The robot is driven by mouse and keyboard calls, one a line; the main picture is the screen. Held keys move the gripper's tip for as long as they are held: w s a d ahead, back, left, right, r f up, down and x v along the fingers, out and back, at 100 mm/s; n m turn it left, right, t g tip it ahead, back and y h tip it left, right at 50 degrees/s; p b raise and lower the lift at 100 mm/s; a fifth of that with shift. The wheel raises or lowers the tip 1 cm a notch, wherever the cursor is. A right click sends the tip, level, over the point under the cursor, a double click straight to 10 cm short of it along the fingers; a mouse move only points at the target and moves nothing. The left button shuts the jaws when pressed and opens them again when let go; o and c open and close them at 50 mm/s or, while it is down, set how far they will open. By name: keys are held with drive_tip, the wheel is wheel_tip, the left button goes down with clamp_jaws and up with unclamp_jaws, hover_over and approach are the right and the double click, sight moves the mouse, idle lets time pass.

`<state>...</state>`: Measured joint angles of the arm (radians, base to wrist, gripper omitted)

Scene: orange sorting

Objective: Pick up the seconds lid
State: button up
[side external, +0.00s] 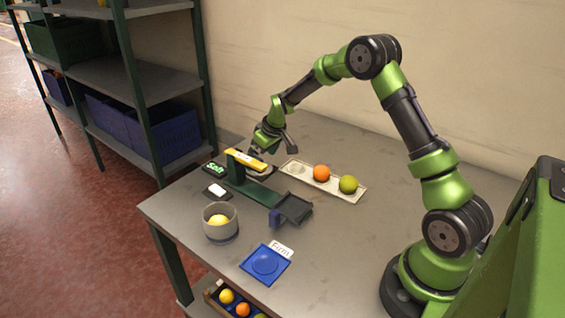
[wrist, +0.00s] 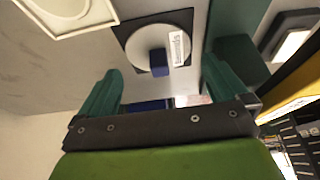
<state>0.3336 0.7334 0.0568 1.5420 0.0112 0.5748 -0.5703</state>
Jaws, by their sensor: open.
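In the wrist view, the seconds lid (wrist: 142,44) is a round pale disc with a blue knob (wrist: 159,62) and a white label that seems to read "Seconds". It lies on a dark square base (wrist: 133,27). My gripper (wrist: 162,70) is open, its two green fingers spread either side of the lid's knob, apart from it. In the side view my gripper (side external: 269,140) is behind the yellow bar of a green stand, which hides most of the lid and fingertips there. I cannot tell the height left above the lid.
The yellow bar (side external: 246,161) on its green stand is close beside my gripper. A pale tray (side external: 296,169) with an orange and a green fruit is to the right. A grey pot (side external: 220,231) holding a yellow fruit and a blue "Firm" square (side external: 265,264) are in front.

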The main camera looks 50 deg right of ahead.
drive_tip(key=shift+x, duration=1.4)
drive_tip(key=c, duration=0.8)
wheel_tip(320, 180, up, 19)
drive_tip(key=s+a+n, duration=0.1)
drive_tip(key=a, duration=0.3)
drive_tip(key=s+a+n+y, duration=0.1)
drive_tip(key=a, duration=0.4)
drive_tip(key=s+a+n, duration=0.1)
drive_tip(key=a, duration=0.4)
drive_tip(key=shift+s, duration=0.1)
drive_tip(key=s+a+n, duration=0.1)
drive_tip(key=s+a, duration=0.1)
drive_tip(key=a, duration=0.1)
drive_tip(key=s+a+n, duration=0.1)
drive_tip(key=s+a, duration=0.1)
drive_tip(key=a, duration=0.2)
drive_tip(key=s+a+y, duration=0.1)
drive_tip(key=s+a, duration=0.1)
drive_tip(key=a, duration=0.1)
drive_tip(key=shift+s+a+f+n, duration=0.1)
drive_tip(key=shift+a+f+n, duration=0.1)
drive_tip(key=shift+a+n, duration=0.2)
drive_tip(key=shift+g, duration=0.3)
drive_tip(key=shift+s+a+f, duration=0.1)
drive_tip(key=shift+f, duration=2.8)
drive_tip(key=shift+s+a+f, duration=0.1)
drive_tip(key=shift+f, duration=2.75)
